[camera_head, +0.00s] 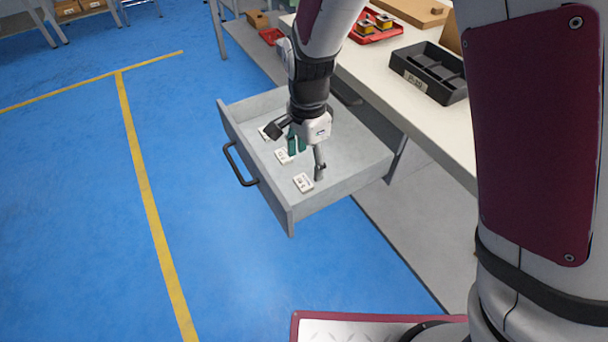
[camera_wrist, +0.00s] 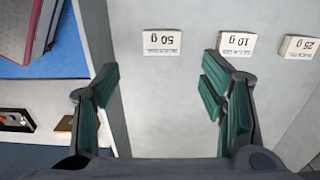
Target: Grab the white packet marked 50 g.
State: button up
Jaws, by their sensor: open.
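The white packet marked 50 g (camera_wrist: 162,42) lies flat on the drawer floor, just beyond the gap between my fingertips in the wrist view. In the head view it appears to be the nearest packet (camera_head: 303,182), close to the drawer's near side wall. My gripper (camera_wrist: 162,85) is open and empty, its green-padded fingers spread wide. In the head view my gripper (camera_head: 308,158) points down into the open drawer (camera_head: 340,155). It is apart from the packet. The gap's height above the floor is hard to tell.
A packet marked 10 g (camera_wrist: 237,43) lies close beyond my right finger, and one marked 25 g (camera_wrist: 299,47) farther right. The drawer's side wall is at left in the wrist view. A black divided tray (camera_head: 428,72) stands on the bench (camera_head: 385,85).

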aim_at(307, 180)
jog(key=shift+w+f+b, duration=0.2)
jog(key=shift+f+b, duration=1.45)
jog(key=shift+f, duration=1.8)
jog(key=c, duration=0.8)
